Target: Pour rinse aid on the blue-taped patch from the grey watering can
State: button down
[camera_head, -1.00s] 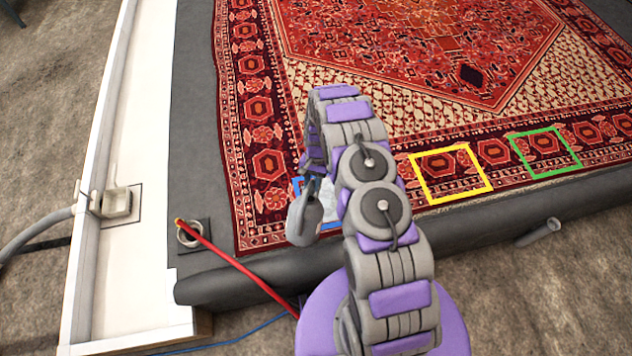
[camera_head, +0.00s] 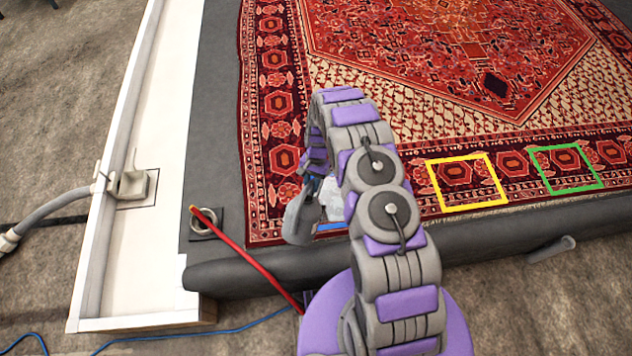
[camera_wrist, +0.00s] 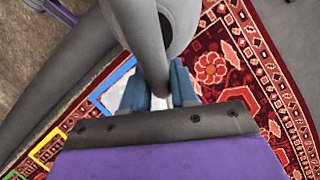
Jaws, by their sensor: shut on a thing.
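The grey watering can (camera_wrist: 115,12) fills the top of the wrist view, with a long grey tube-like part running down to the lower left. My gripper (camera_wrist: 158,92) is shut on its grey handle. In the head view the can (camera_head: 298,218) shows left of my arm, over the rug's near left corner. The blue-taped patch (camera_head: 329,227) is mostly hidden there behind the can and my arm. In the wrist view a blue tape edge (camera_wrist: 103,92) shows beside the fingers. A whitish area shows within the tape. I cannot tell whether liquid leaves the can.
The patterned red rug (camera_head: 400,100) lies on a dark grey platform. A yellow-taped patch (camera_head: 467,182) and a green-taped patch (camera_head: 566,170) lie to the right. A white channel (camera_head: 150,245) with a hose, and a red bar (camera_head: 245,262) by a metal ring, are on the left.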

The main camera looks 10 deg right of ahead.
aim_at(313, 218)
jog(key=shift+a, duration=0.3)
jog(key=shift+s, duration=0.25)
jog(key=shift+s+p, duration=1.45)
jog(key=shift+s, duration=3.95)
jog(key=s+b, duration=0.2)
jog(key=s, duration=0.6)
jog(key=shift+s, duration=0.3)
